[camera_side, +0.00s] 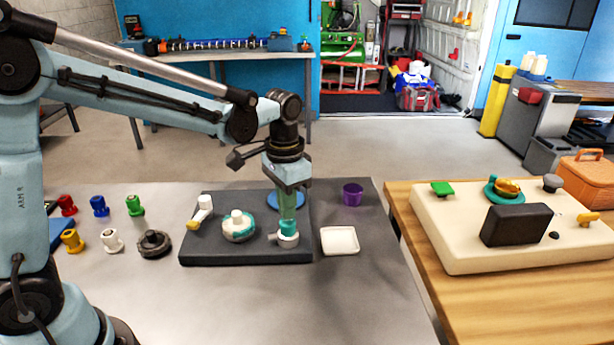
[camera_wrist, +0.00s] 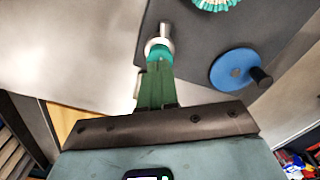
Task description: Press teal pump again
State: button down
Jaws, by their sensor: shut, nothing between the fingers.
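The teal pump (camera_side: 287,227) stands on the right part of a dark base board (camera_side: 215,256), with a teal top over a white body. In the wrist view the teal pump (camera_wrist: 160,50) lies just past my fingertips. My gripper (camera_side: 287,217) points straight down above the pump, its green fingers shut with nothing between them. The fingertips appear to touch the teal top. In the wrist view my gripper (camera_wrist: 157,68) covers part of the pump, so I cannot tell how far the top is pressed.
On the board are a teal-and-white round brush (camera_side: 238,226), a white-and-yellow piece (camera_side: 201,211) and a blue disc (camera_wrist: 235,72) with a dark knob. A white dish (camera_side: 340,241) and purple cup (camera_side: 352,194) stand right. Several coloured knobs (camera_side: 99,206) stand left.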

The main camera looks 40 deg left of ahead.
jog(key=shift+r, duration=2.75)
jog(key=shift+s, duration=0.1)
jog(key=shift+s+a+r, duration=0.1)
jog(key=shift+s, duration=0.15)
jog(key=s+a+f+n+t, duration=0.1)
jog(key=s+a+n+t, duration=0.2)
jog(key=s+t, duration=0.4)
jog(key=shift+s+f, duration=0.2)
jog(key=shift+s, duration=1.5)
jog(key=c, duration=1.8)
grip_release()
